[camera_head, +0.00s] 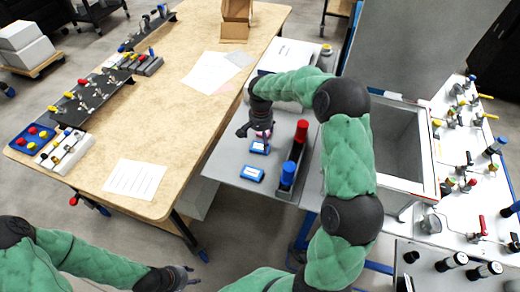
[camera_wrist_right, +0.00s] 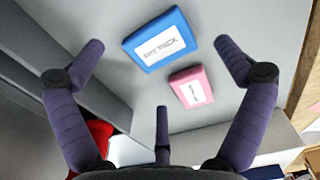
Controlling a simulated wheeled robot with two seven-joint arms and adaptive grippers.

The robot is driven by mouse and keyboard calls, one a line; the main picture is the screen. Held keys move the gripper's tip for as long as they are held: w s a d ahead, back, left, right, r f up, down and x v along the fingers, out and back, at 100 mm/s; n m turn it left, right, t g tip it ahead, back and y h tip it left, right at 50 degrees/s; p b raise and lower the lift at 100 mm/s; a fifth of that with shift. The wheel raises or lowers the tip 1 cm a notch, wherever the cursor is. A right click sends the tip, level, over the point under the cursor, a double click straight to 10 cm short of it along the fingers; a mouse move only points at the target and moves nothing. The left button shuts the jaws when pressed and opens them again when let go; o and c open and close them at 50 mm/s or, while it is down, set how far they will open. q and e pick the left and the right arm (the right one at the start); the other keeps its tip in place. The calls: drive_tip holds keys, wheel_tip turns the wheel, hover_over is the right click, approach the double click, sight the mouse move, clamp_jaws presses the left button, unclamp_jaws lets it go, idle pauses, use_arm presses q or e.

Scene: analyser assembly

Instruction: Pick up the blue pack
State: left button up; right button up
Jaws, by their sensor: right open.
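A blue pack (camera_head: 252,173) with a white label lies flat on the grey side table (camera_head: 225,160). A second blue pack (camera_head: 259,147) lies just behind it, close under my right gripper (camera_head: 259,131). In the right wrist view a blue pack (camera_wrist_right: 160,38) lies between and beyond the spread fingers of my right gripper (camera_wrist_right: 160,48), apart from them. A smaller pink pack (camera_wrist_right: 191,87) lies beside it. My right gripper is open and empty. My left gripper (camera_head: 184,276) is low at the front left, far from the packs; its finger opening is unclear.
A black rack with a red-topped cylinder (camera_head: 301,131) and a blue-topped one (camera_head: 288,175) stands right of the packs. A deep grey bin (camera_head: 400,150) is further right. The wooden table (camera_head: 165,130) on the left holds papers and tool racks. The grey table's front left is clear.

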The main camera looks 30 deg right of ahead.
sight(260, 147)
wheel_tip(260, 147, down, 4)
drive_tip(key=shift+a+r+b, duration=0.1)
drive_tip(key=shift+a+b, duration=0.05)
drive_tip(key=shift+b, duration=0.45)
drive_tip(key=shift+c, duration=0.3)
drive_tip(key=c, duration=1.4)
drive_tip(key=shift+r, duration=0.1)
